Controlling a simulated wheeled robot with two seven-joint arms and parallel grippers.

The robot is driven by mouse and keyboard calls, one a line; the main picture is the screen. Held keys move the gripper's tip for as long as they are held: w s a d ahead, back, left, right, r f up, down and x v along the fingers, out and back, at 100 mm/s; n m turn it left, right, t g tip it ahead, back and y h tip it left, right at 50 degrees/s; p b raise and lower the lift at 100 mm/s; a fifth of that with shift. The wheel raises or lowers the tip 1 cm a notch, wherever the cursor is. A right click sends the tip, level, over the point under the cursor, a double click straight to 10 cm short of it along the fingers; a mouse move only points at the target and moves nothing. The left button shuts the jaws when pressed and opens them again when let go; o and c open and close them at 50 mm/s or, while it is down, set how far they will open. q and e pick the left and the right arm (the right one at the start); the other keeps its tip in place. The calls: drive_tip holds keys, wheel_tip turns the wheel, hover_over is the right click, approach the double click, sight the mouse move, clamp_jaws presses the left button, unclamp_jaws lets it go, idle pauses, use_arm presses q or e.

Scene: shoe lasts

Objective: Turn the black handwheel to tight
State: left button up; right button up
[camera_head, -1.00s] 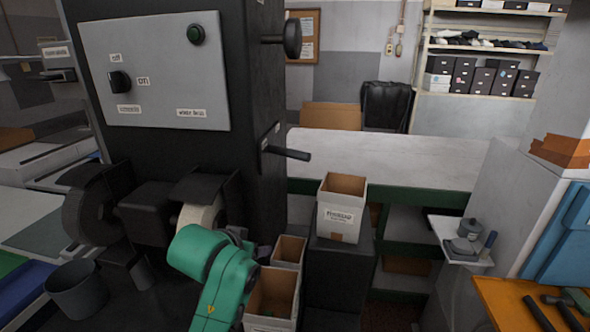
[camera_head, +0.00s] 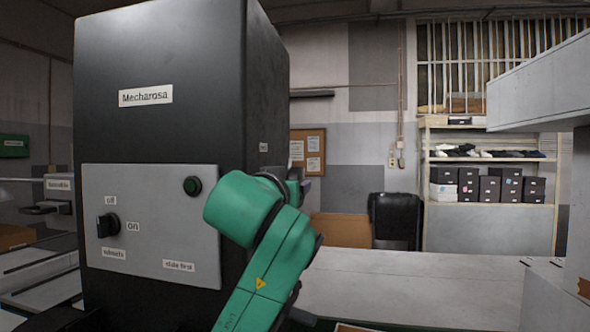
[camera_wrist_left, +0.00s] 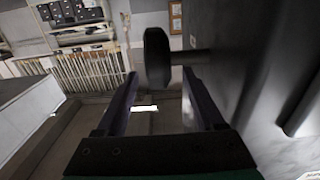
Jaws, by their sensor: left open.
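The black handwheel (camera_wrist_left: 157,58) shows in the left wrist view as a dark disc, seen nearly edge-on, on a short shaft from the machine's side. My left gripper (camera_wrist_left: 160,76) is open and empty. Its two fingers reach toward the wheel, with the disc appearing between their tips. I cannot tell whether they touch it. In the head view my green left arm stands in front of the machine's right side, and the wheel and fingers are mostly hidden behind it. My right gripper is not in view.
A pale worktop (camera_head: 410,285) lies to the right. Shelves with shoe boxes (camera_head: 490,188) stand at the back.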

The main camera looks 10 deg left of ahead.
use_arm(q)
drive_tip(key=w+p, duration=0.2)
drive_tip(key=w, duration=0.4)
drive_tip(key=shift+s, duration=0.15)
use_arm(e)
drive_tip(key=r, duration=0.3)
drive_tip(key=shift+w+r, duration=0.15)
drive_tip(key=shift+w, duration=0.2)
use_arm(q)
clamp_jaws()
drive_tip(key=shift+g, duration=0.4)
drive_tip(key=shift+d+r+g, duration=0.1)
drive_tip(key=shift+g, duration=0.8)
drive_tip(key=shift+w+g, duration=0.15)
drive_tip(key=shift+g, duration=0.9)
drive_tip(key=shift+w+g, duration=0.1)
drive_tip(key=shift+g, duration=0.95)
